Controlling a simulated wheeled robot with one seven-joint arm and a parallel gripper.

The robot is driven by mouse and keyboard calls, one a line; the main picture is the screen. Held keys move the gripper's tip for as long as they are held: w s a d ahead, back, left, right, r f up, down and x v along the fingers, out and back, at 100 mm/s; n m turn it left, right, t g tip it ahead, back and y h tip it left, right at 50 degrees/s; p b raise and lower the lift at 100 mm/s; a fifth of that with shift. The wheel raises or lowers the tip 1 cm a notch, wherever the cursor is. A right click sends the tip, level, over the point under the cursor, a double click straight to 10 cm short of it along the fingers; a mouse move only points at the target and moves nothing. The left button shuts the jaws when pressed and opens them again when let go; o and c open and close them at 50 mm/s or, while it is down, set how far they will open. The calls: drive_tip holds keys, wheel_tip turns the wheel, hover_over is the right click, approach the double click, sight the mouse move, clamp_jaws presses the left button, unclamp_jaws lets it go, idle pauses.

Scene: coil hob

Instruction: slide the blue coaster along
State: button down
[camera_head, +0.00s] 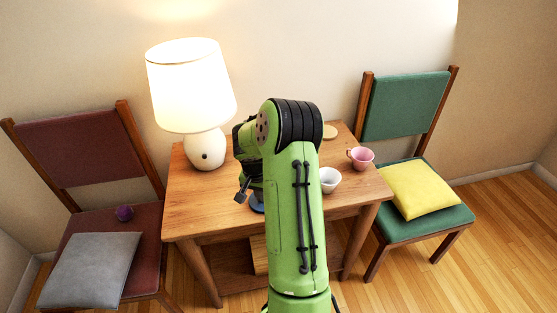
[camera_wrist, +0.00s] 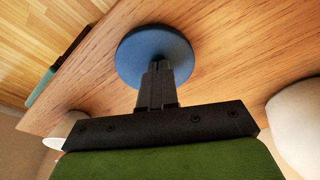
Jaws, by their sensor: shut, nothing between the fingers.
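The blue coaster (camera_wrist: 154,50) is a round disc lying on the wooden table, seen in the wrist view at the top centre. In the head view only a small part of the coaster (camera_head: 257,207) shows beside my green arm, which hides the rest. My gripper (camera_wrist: 158,68) has its dark fingers together with nothing between them. The fingertips overlap the coaster's near edge in the wrist view; I cannot tell whether they touch it. In the head view my gripper (camera_head: 241,194) is low over the table, left of the arm.
A lit lamp (camera_head: 205,150) stands at the table's back left. A white bowl (camera_head: 329,180) and a pink cup (camera_head: 361,158) stand right of my arm. A wooden disc (camera_head: 330,132) lies behind. The table's (camera_head: 195,215) front left is clear. Chairs flank it.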

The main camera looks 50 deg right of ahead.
drive_tip(key=shift+d+r+p, duration=0.45)
drive_tip(key=shift+r+p, duration=0.1)
drive_tip(key=shift+p, duration=0.1)
drive_tip(key=shift+w+d+f, duration=0.15)
drive_tip(key=shift+d+f, duration=0.05)
drive_tip(key=s+a, duration=0.1)
drive_tip(key=a, duration=0.2)
drive_tip(key=s+a, duration=0.2)
drive_tip(key=a, duration=0.2)
drive_tip(key=s+a+p, duration=0.1)
drive_tip(key=s+a, duration=0.1)
drive_tip(key=a, duration=0.2)
drive_tip(key=shift+s+r, duration=0.1)
drive_tip(key=shift+r, duration=0.05)
